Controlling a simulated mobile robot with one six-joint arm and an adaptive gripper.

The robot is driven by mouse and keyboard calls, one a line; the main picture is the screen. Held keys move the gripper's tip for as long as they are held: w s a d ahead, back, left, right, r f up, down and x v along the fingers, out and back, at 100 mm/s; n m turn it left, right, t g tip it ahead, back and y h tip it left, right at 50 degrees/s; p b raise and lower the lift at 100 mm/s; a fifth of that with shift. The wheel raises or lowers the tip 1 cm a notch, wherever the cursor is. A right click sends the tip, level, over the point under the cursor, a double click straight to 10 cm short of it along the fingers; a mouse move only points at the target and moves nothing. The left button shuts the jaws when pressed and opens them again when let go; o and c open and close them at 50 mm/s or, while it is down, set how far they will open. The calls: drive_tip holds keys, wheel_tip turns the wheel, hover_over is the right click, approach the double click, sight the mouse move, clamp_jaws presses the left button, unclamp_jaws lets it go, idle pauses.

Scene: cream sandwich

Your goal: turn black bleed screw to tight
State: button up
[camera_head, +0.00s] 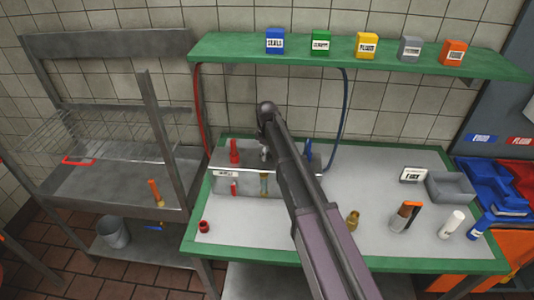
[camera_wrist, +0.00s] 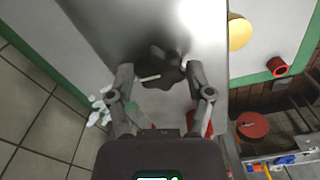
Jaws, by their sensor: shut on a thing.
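The black bleed screw (camera_wrist: 158,58) is a dark lobed knob on a grey metal surface in the wrist view. A thin pale pointer (camera_wrist: 149,78) shows on it, lying nearly crosswise in the picture. My gripper (camera_wrist: 161,74) has one finger at each side of the knob and is shut on it. In the head view my arm crosses the bench in front of a grey metal block (camera_head: 248,186). The bleed screw is hidden there, and my fingertips cannot be made out clearly.
Red handles (camera_head: 234,151) and a blue handle (camera_head: 308,150) stand close to my arm. A red cap (camera_head: 204,226) and a brass fitting (camera_head: 352,221) lie on the bench. A brush (camera_head: 405,216), a white bottle (camera_head: 453,222) and a grey tray (camera_head: 450,187) are at right.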

drive_tip(key=m, duration=0.4)
drive_tip(key=shift+s+m, duration=0.15)
drive_tip(key=shift+m, duration=0.15)
drive_tip(key=m, duration=0.4)
drive_tip(key=shift+a+m, duration=0.15)
drive_tip(key=shift+m, duration=0.15)
drive_tip(key=m, duration=0.4)
drive_tip(key=shift+s, duration=0.1)
drive_tip(key=shift+a+m, duration=0.15)
drive_tip(key=shift+m, duration=2.05)
drive_tip(key=o, duration=1.1)
drive_tip(key=shift+o, duration=0.2)
drive_tip(key=shift+n, duration=0.4)
